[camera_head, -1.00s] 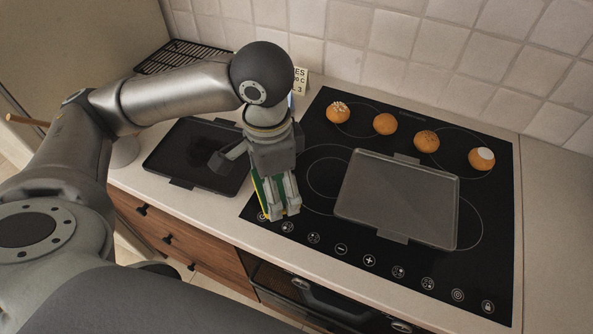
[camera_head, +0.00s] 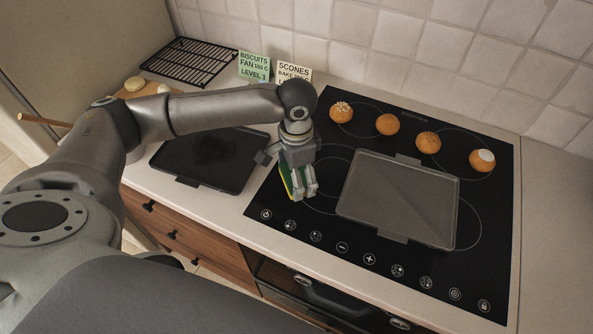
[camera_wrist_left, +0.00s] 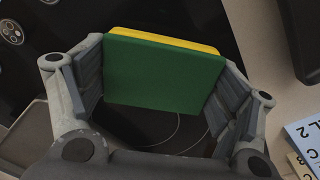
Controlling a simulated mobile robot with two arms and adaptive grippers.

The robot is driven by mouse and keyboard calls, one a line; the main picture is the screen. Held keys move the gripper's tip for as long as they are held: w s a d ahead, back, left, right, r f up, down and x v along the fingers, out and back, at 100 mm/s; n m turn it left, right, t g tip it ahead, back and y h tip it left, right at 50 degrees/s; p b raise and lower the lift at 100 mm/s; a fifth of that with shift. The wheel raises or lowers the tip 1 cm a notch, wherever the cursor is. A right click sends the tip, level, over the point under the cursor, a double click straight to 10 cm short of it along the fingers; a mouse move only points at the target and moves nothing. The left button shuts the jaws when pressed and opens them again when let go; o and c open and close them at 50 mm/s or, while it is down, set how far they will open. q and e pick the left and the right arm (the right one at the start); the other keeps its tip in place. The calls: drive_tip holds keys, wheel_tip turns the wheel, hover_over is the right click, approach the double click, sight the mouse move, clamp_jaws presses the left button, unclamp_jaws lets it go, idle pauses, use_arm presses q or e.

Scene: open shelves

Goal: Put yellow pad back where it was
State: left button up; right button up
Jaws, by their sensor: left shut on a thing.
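My left gripper (camera_head: 303,193) is shut on the yellow pad (camera_head: 285,178), which has a green face and a yellow layer. In the left wrist view the pad (camera_wrist_left: 165,75) sits between the two fingers (camera_wrist_left: 160,90), green side towards the camera and yellow along its far edge. In the head view the gripper points down over the left part of the black cooktop (camera_head: 322,225), and mostly hides the pad. I cannot tell whether the pad touches the cooktop. My right gripper is not in view.
A dark tray (camera_head: 240,178) lies on the counter left of the cooktop. A grey tray (camera_head: 400,195) lies on the cooktop, with several buns (camera_head: 428,142) behind it. A black wire rack (camera_head: 190,60), a green card (camera_head: 254,66) and a cream card (camera_head: 292,70) are at the back.

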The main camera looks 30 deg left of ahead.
use_arm(q)
drive_tip(key=shift+f, duration=0.15)
drive_tip(key=o, duration=0.8)
wheel_tip(320, 180, up, 12)
drive_tip(key=shift+r+b, duration=0.2)
drive_tip(key=shift+b, duration=0.55)
